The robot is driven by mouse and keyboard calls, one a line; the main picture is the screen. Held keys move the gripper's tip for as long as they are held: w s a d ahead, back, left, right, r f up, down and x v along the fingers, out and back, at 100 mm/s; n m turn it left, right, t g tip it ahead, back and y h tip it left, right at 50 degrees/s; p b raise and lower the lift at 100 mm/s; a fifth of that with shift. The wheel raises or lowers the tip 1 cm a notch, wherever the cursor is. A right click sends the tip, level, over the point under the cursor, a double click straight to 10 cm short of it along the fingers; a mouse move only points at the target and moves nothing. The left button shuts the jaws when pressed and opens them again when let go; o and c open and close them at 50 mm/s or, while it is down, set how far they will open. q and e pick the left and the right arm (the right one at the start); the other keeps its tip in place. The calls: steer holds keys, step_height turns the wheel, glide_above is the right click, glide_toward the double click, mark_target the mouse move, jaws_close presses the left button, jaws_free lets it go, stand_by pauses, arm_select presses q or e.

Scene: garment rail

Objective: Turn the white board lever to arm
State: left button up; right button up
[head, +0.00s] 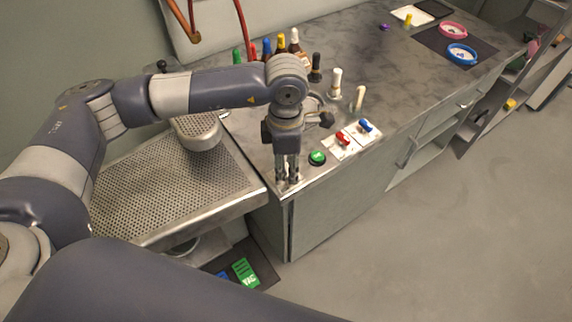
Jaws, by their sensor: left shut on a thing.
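My left gripper (288,179) points straight down at the near corner of the grey counter. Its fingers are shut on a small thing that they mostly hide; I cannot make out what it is. To its right are a white board with a red lever (342,138) and a white board with a blue lever (365,126). Both levers are apart from the gripper. I cannot read any arm marking or tell which lever is the task's. My right gripper is not in view.
A green round button (317,157) sits just right of the gripper. Several bottles (280,43) and pale upright pegs (335,82) stand behind. A perforated metal tray (150,190) is at left. Pink (453,30) and blue (461,54) rings lie far right.

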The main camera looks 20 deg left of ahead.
mark_target(286, 169)
arm_select(q)
steer(key=o, duration=1)
steer(key=shift+o, duration=0.2)
step_height(286, 169, up, 12)
stand_by(0.4)
